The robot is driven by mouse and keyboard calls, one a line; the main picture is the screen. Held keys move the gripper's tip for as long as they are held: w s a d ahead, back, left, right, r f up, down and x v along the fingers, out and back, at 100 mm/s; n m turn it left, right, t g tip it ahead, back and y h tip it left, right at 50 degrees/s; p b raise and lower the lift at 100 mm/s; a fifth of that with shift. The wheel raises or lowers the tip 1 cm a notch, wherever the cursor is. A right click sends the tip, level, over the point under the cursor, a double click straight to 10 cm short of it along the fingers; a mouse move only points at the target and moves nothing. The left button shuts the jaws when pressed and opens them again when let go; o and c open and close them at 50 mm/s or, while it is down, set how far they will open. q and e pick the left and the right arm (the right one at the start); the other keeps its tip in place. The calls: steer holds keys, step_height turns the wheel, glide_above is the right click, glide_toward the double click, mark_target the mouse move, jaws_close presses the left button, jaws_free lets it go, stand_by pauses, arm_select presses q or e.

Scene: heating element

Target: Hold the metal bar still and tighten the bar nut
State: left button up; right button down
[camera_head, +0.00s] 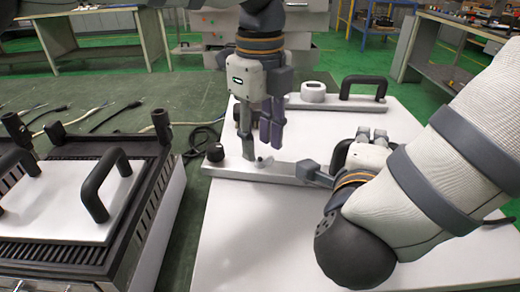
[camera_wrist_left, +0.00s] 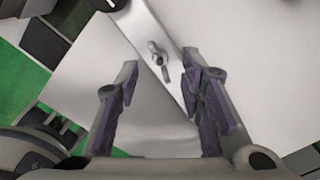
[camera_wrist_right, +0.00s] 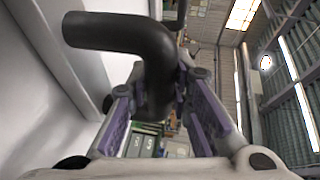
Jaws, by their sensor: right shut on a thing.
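The metal bar (camera_head: 230,168) lies flat on a white panel, with a black handle (camera_wrist_right: 115,35) near its right end. The bar nut is a small wing-shaped metal piece (camera_wrist_left: 160,62) standing on the bar. My left gripper (camera_head: 262,150) points down over the bar at the nut. Its fingers are apart on either side of the nut in the left wrist view (camera_wrist_left: 159,63), with gaps between. In the head view the fingers mostly hide the nut. My right gripper (camera_head: 340,158) is shut on the bar's black handle, which passes between its fingers in the right wrist view.
A second bar with a black handle (camera_head: 363,87) and white round knob (camera_head: 313,92) lies behind. A black grill unit (camera_head: 130,215) with a handled white plate (camera_head: 60,205) stands at left. Cables (camera_head: 100,110) lie on the green table.

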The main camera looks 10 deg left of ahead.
mark_target(260, 160)
arm_select(q)
steer(key=shift+f, duration=1.4)
jaws_close()
steer(key=shift+m, duration=0.3)
steer(key=m, duration=0.3)
steer(key=shift+m, duration=0.4)
steer(key=m, duration=0.3)
steer(key=shift+d+m, duration=0.1)
steer(key=shift+m, duration=0.2)
steer(key=m, duration=0.6)
steer(key=shift+m, duration=0.6)
